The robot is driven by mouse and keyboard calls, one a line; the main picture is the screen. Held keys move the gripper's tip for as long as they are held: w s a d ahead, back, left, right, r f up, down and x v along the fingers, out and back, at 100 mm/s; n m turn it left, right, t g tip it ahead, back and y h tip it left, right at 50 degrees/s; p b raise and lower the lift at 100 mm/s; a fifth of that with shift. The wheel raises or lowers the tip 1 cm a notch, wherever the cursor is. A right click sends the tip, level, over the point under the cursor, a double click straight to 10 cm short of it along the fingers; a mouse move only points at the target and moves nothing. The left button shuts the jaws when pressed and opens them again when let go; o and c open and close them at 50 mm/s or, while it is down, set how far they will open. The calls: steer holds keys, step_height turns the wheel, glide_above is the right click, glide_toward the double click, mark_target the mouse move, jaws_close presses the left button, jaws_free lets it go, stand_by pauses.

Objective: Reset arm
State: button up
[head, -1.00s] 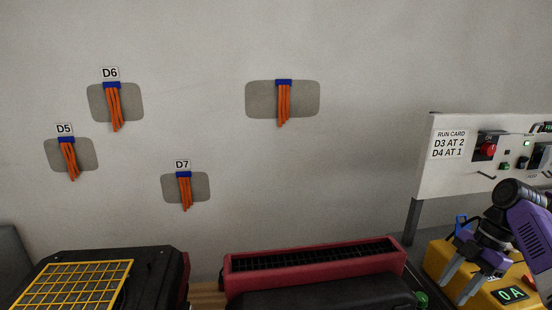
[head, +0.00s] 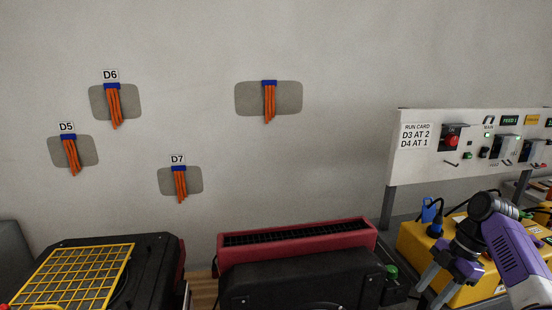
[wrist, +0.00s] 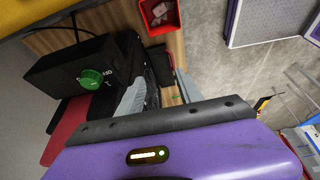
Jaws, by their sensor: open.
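My arm is purple and black and shows at the lower right of the head view. My gripper (head: 431,286) is open, with its two grey fingers apart and pointing down to the left, in front of a yellow unit (head: 413,240). In the wrist view the gripper (wrist: 158,92) has nothing between its fingers. Below it there are a black box with a green knob (wrist: 92,79) and a wooden surface (wrist: 112,17).
A red-framed black unit (head: 297,231) stands at the middle, with a yellow grid (head: 75,277) at the left. A white control panel (head: 399,160) is behind my arm. Orange cable bundles (head: 270,104) hang on the wall. The wrist view shows a red bin (wrist: 150,27) and grey floor (wrist: 221,65).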

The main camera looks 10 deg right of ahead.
steer(key=a+f+m+t, duration=0.3)
steer(key=a+f+m, duration=0.1)
steer(key=a+f, duration=1.25)
steer(key=s+a+f+m+t+h, duration=0.2)
steer(key=s+a+f+m+t, duration=0.3)
steer(key=s+a+f, duration=0.55)
steer(key=s+a+r+m+t+h, duration=0.1)
steer(key=s+r+m, duration=0.25)
steer(key=s, duration=0.65)
steer(key=s+r+m+t+h, duration=0.1)
steer(key=s+r+m+t, duration=0.2)
steer(key=s, duration=0.7)
steer(key=s+d+r+m+t, duration=0.1)
steer(key=s+r, duration=0.4)
steer(key=r, duration=0.6)
steer(key=s+r+m+t, duration=0.1)
steer(key=s+r, duration=0.5)
steer(key=r, duration=0.5)
steer(key=shift+d+t, duration=0.3)
steer(key=shift+d, duration=0.1)
